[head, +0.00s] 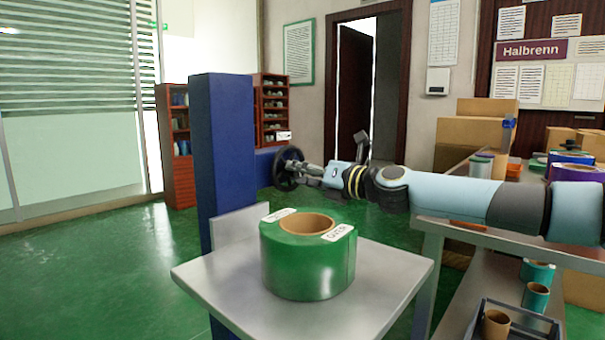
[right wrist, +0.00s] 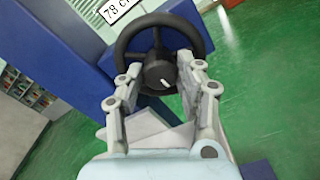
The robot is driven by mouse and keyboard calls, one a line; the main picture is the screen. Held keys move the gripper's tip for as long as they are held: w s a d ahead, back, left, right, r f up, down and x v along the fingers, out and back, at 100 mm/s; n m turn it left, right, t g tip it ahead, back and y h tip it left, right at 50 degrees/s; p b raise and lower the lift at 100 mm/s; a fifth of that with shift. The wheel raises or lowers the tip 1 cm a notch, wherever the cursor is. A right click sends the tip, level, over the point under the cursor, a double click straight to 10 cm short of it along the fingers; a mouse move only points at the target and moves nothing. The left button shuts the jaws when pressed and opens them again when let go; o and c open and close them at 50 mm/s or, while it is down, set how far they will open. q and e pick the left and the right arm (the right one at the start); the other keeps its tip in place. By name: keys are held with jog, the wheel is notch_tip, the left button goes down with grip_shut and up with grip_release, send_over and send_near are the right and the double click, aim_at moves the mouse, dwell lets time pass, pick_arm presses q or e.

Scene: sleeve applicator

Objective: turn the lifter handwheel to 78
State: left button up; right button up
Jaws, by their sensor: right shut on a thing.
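The lifter handwheel (head: 288,168) is a black wheel on the side of the blue lifter column (head: 223,150). In the right wrist view the handwheel (right wrist: 160,62) has a black hub with a white pointer mark. My right gripper (head: 305,170) reaches it from the right; in the wrist view its fingers (right wrist: 158,78) are shut on the hub, one on each side. A white label (right wrist: 122,8) above the wheel reads "78" and is cut off at the picture edge. The label also shows small in the head view (head: 284,135). My left gripper is not in view.
A large green roll (head: 300,270) with a cardboard core sits on the grey lifter platform (head: 385,285) below my right arm. A bench (head: 465,205) with boxes and tape rolls stands at the right. The green floor at the left is clear.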

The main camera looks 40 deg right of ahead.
jog(key=shift+f+m, duration=0.15)
jog(key=shift+m, duration=0.45)
jog(key=o, duration=1.1)
jog(key=shift+o, duration=0.2)
notch_tip(320, 180, up, 10)
